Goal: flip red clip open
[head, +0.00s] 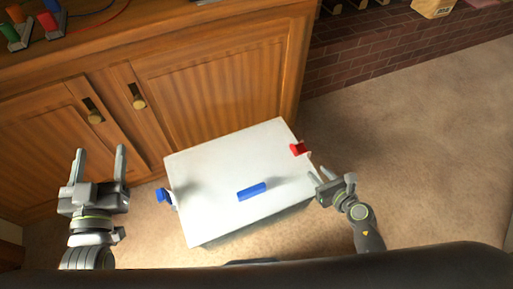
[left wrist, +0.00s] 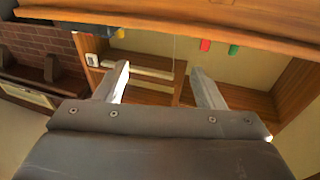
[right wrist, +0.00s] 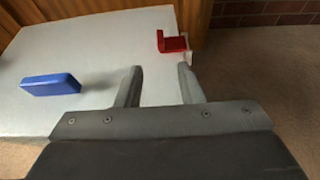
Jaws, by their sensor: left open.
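The red clip (head: 298,148) is at the right edge of a white box (head: 222,155), near its far right corner. In the right wrist view the red clip (right wrist: 174,44) shows a flat part and a raised part at its left. My right gripper (head: 319,173) is open and empty, beside the box's right side and nearer to me than the clip. In the right wrist view its fingers (right wrist: 158,70) point towards the clip, apart from it. My left gripper (head: 100,151) is open and empty, left of the box, fingers pointing towards the cabinet.
A blue bar (head: 251,191) lies on the white top, and a blue clip (head: 163,195) is at the box's left edge. A wooden cabinet (head: 215,85) stands behind the box. Carpet (head: 420,150) to the right is clear.

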